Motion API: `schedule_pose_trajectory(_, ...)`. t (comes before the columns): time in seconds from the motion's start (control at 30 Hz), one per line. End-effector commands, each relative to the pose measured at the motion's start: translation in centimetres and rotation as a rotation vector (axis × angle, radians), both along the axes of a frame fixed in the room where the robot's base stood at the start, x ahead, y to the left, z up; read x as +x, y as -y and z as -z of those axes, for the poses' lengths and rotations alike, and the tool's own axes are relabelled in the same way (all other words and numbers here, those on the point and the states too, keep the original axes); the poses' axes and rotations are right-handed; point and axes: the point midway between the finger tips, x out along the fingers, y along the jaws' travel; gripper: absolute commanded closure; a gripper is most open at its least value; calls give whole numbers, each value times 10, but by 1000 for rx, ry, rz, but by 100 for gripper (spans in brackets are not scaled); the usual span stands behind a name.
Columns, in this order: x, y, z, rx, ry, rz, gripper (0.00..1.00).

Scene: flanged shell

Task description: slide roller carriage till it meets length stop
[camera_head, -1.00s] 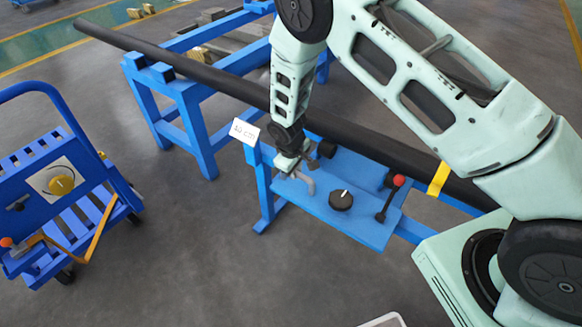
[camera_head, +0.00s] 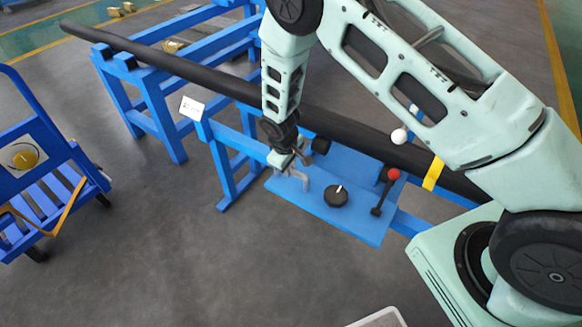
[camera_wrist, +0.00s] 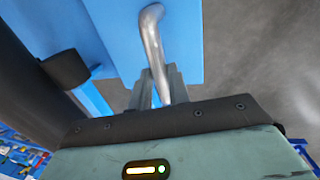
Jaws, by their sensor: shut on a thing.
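The roller carriage (camera_head: 345,222) is a blue plate beside the long dark pipe, with a black knob and a red-balled lever on top. My gripper (camera_head: 292,168) is at the plate's left end, shut on its grey bent handle (camera_head: 306,182). In the wrist view, my gripper (camera_wrist: 158,88) has its fingers around the handle (camera_wrist: 152,42), and the plate (camera_wrist: 110,30) lies beyond. No part is clearly recognisable as the length stop. A white ball (camera_head: 399,136) shows beyond the pipe, right of the carriage's middle, partly by my arm.
The dark pipe (camera_head: 200,78) runs from upper left to right on blue stands (camera_head: 165,120). A white sign (camera_head: 192,108) stands on the frame left of the carriage. A yellow band (camera_head: 433,173) is at the right. A blue trolley (camera_head: 50,180) is far left; grey floor lies between.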

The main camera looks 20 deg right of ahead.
Motion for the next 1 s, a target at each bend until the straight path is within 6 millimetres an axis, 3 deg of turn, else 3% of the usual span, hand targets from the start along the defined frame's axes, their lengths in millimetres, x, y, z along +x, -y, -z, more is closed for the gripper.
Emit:
schedule_pose_trajectory(0.17,0,0,0,-1,-1,0,100)
schedule_pose_trajectory(0.2,0,0,0,-1,-1,0,79)
schedule_pose_trajectory(0.27,0,0,0,-1,-1,0,63)
schedule_pose_trajectory(0.3,0,0,0,-1,-1,0,60)
schedule_pose_trajectory(0.67,-1,-1,-7,0,0,0,60)
schedule_pose_trajectory(0.77,-2,-3,-20,1,1,0,60)
schedule_pose_trajectory(1.0,-8,-12,-73,2,2,-1,60)
